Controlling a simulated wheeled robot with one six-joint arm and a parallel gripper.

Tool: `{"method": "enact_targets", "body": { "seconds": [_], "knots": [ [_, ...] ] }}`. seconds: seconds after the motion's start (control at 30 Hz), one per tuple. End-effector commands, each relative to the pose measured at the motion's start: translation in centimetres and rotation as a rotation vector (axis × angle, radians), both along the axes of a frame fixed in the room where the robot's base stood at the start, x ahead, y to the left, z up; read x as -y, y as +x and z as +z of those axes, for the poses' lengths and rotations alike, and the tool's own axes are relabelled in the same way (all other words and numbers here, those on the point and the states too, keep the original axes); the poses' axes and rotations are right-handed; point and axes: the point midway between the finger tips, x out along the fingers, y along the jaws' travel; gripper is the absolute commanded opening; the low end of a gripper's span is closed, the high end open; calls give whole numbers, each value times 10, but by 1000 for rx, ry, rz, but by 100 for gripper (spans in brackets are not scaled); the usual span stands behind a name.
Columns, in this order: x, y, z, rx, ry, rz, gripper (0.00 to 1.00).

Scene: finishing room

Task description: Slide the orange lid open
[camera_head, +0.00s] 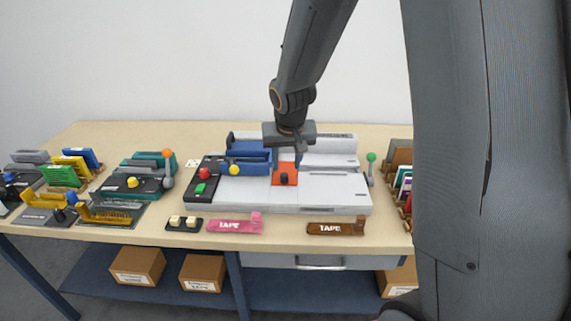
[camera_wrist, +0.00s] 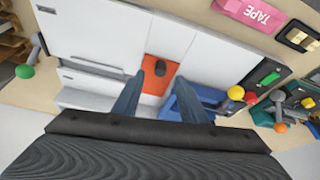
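The orange lid (camera_head: 285,170) is a small flat panel with a dark knob (camera_head: 284,179), set in the white and grey machine (camera_head: 330,190) on the table. In the wrist view the orange lid (camera_wrist: 172,40) lies ahead of the fingers, and its knob (camera_wrist: 160,68) shows between and just beyond the fingertips. My gripper (camera_head: 284,165) points down over the lid, its fingers apart with nothing held. The wrist view shows both fingers of my gripper (camera_wrist: 158,84) spread apart. I cannot tell how high the fingertips are above the lid.
A blue block (camera_head: 250,162) lies left of the lid, beside a control box with red and green buttons (camera_head: 203,180). A green-knobbed lever (camera_head: 371,168) stands at the machine's right. Pink (camera_head: 235,225) and brown (camera_head: 335,229) tape dispensers lie in front. Lever devices and racks crowd the left.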

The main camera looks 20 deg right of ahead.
Motion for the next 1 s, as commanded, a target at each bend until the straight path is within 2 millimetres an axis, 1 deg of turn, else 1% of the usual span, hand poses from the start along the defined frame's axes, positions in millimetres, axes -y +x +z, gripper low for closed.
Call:
{"method": "enact_targets", "body": {
  "seconds": [0.07,0.17,0.5,0.63,0.8,1.0],
  "knots": [
    [0,6,1,9,1,-3,39],
    [0,11,-5,13,3,-6,39],
    [3,27,-48,11,3,-5,39],
    [4,33,-61,12,3,-6,39],
    [5,37,-69,14,2,-6,39],
    [5,37,-69,14,2,-6,39]
  ]
}}
